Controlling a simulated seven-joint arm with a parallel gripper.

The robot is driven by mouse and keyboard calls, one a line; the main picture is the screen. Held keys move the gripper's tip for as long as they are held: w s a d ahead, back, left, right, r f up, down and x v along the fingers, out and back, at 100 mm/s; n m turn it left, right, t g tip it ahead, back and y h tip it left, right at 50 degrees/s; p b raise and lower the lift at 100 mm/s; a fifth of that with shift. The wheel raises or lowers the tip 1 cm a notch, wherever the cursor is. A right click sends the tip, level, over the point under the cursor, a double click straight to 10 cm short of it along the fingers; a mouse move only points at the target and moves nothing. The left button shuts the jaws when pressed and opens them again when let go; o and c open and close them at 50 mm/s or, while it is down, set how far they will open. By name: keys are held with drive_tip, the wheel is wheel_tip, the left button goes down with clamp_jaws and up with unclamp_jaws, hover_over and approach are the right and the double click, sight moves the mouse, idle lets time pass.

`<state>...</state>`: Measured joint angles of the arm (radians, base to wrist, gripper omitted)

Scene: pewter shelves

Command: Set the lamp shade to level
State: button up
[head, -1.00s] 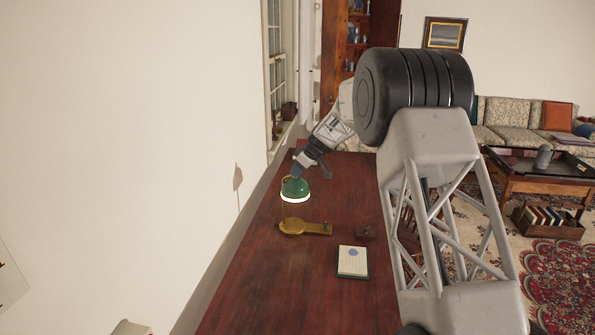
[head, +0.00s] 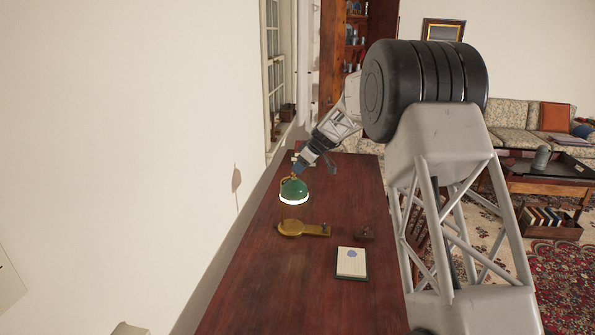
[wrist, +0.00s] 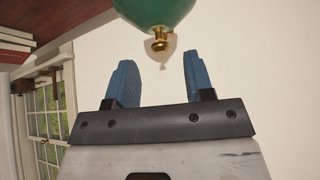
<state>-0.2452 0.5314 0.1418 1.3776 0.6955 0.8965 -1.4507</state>
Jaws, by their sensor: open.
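The green lamp shade (head: 294,188) with a pale, bright rim is over the dark wooden desk (head: 290,275) in the head view. The brass lamp base (head: 303,228) lies on the desk nearer the camera. My gripper (head: 297,168) is just behind the shade's top; its fingers are small there. In the wrist view the two blue fingers (wrist: 159,75) are apart with nothing between them. The shade (wrist: 155,8) crosses the top edge, with a brass knob (wrist: 159,43) beyond the gap between the fingertips. I cannot tell the shade's exact tilt.
A notepad (head: 351,263) and a small dark object (head: 364,234) lie on the desk's right side. The wall (head: 120,150) runs close along the desk's left edge. A window (head: 273,75) is beyond the desk. The near desk surface is clear.

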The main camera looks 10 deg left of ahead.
drive_tip(key=shift+v, duration=2.2)
drive_tip(key=s+d+r+m+h, duration=0.15)
drive_tip(key=s+d+r, duration=0.35)
drive_tip(key=s, duration=0.6)
drive_tip(key=s+d+r+m+h, duration=0.1)
drive_tip(key=s+d+r+m, duration=0.2)
drive_tip(key=s+d, duration=0.6)
drive_tip(key=s+d+r+m+h, duration=0.1)
drive_tip(key=s+d+r+m, duration=0.3)
drive_tip(key=s, duration=0.8)
drive_tip(key=s+d+f+m+h, duration=0.1)
drive_tip(key=s+d, duration=0.3)
drive_tip(key=s, duration=0.8)
drive_tip(key=s+d+f+m+h, duration=0.1)
drive_tip(key=s+d+f+m, duration=0.2)
drive_tip(key=s, duration=0.9)
drive_tip(key=s+d+f+m+h, duration=0.1)
drive_tip(key=s+d+f+m, duration=0.1)
drive_tip(key=s+d, duration=0.5)
drive_tip(key=s+f, duration=0.1)
drive_tip(key=s, duration=0.5)
drive_tip(key=shift+f+m+t, duration=0.3)
drive_tip(key=shift+m+t, duration=0.05)
drive_tip(key=shift+t, duration=0.05)
drive_tip(key=shift+o, duration=0.4)
